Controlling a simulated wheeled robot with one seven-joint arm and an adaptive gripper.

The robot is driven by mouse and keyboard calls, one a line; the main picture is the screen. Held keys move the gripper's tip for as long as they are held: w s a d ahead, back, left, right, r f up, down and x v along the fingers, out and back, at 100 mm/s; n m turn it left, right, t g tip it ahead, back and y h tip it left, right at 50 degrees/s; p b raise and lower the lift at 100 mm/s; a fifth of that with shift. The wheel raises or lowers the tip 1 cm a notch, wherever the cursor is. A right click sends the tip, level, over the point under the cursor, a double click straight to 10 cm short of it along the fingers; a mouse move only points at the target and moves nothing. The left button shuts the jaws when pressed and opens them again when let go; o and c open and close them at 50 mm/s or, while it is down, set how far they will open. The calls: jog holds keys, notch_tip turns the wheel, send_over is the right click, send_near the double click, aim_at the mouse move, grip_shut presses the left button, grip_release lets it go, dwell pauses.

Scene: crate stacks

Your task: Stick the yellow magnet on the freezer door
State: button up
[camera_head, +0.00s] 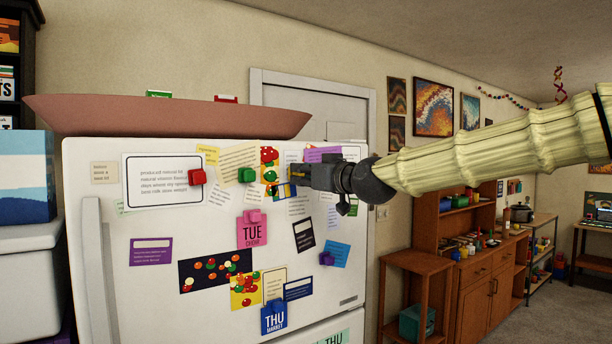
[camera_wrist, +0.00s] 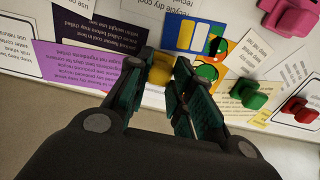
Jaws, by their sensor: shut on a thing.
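The yellow magnet (camera_wrist: 160,73) sits between the fingertips of my gripper (camera_wrist: 162,66) in the wrist view, and the fingers are shut on it. The freezer door (camera_head: 140,292) is the white upper door, covered in papers and magnets. In the head view my gripper (camera_head: 294,178) is at the upper right part of this door, in front of a blue-and-yellow picture. I cannot tell whether the magnet touches the door. The fingers and wrist mostly hide it in the head view.
A red magnet (camera_head: 197,177), a green magnet (camera_head: 247,175) and a pink magnet (camera_head: 252,216) hold papers left of my gripper. A purple magnet (camera_head: 327,258) and a blue magnet (camera_head: 274,305) are lower. A wide pink bowl (camera_head: 170,115) stands on top. Bare door shows at lower left.

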dwell(0.3)
jog(key=o, duration=0.9)
jog(key=shift+w+a, duration=0.1)
jog(key=b+v, duration=0.2)
jog(key=v, duration=0.5)
jog(key=shift+b, duration=0.4)
